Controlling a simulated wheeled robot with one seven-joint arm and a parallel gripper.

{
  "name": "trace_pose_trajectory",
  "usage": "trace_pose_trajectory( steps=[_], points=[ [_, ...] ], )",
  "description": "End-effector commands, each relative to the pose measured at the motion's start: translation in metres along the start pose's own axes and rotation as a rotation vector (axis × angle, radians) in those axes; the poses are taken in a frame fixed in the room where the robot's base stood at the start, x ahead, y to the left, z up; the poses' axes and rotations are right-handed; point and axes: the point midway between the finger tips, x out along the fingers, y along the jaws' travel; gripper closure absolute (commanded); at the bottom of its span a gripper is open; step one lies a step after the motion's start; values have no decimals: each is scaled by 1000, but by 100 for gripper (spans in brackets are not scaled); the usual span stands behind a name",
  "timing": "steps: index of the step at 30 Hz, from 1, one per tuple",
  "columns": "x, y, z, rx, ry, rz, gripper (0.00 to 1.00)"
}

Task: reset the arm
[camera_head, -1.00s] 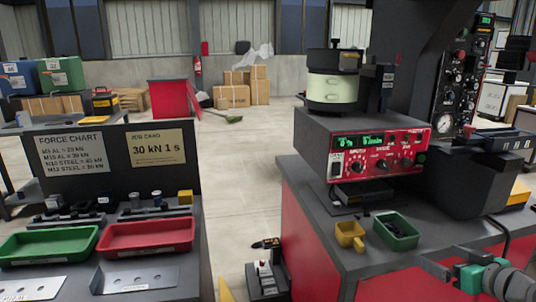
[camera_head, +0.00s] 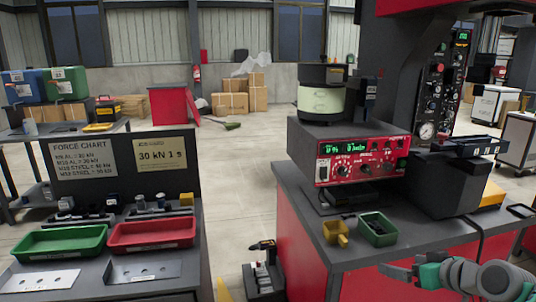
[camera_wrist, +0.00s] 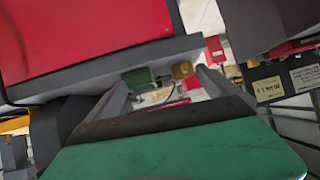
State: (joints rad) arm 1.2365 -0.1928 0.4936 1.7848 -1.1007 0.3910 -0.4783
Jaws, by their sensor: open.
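My gripper (camera_head: 392,269) is at the lower right of the head view, in front of the red bench with the feeder. Its two grey fingers point left in that view. In the wrist view the fingers (camera_wrist: 165,82) stand apart on either side of a gap, with the green gripper body in front. Nothing is between them. The gripper is open and empty, and appears clear of the bench.
A bowl feeder (camera_head: 321,99) stands on a red control box (camera_head: 362,160). A yellow scoop (camera_head: 336,233) and a green bin (camera_head: 377,230) lie on the bench. On the left table are a green tray (camera_head: 60,241) and a red tray (camera_head: 152,234).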

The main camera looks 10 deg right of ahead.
Motion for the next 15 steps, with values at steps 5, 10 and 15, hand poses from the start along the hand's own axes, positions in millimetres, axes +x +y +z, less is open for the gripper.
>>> trace_pose_trajectory(
  steps=[5,10,15],
  points=[
    [14,-55,-25,3,-126,-40,1],
    [16,-128,-40,9,-292,-60,1],
    [-18,-226,-46,4,-508,-36,1]
  ],
)
